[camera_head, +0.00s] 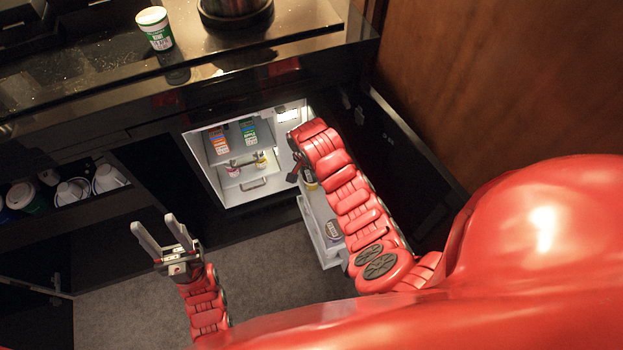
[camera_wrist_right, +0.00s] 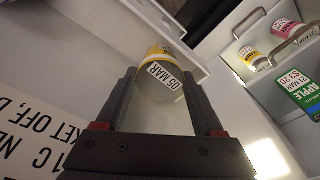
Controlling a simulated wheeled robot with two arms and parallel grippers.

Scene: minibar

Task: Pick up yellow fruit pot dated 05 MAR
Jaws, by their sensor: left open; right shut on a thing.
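The yellow fruit pot (camera_wrist_right: 160,54) has a white label reading 05 MAR in the right wrist view. It sits between the two dark fingers of my right gripper (camera_wrist_right: 159,76), which is shut on it. The pot is beside a white fridge wall or shelf edge; whether it touches that is unclear. In the head view my right gripper (camera_head: 296,172) is at the open fridge's right side, partly hidden by my arm. My left gripper (camera_head: 163,236) is open and empty above the carpet, left of the fridge.
Inside the fridge (camera_head: 215,187) are cartons (camera_head: 249,132), a pink pot (camera_head: 233,171) and another yellow pot (camera_head: 260,160). The open door shelf (camera_head: 318,238) is at the right. A green-white cup (camera_head: 155,29) stands on the dark counter (camera_head: 90,75). Carpet is clear in front.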

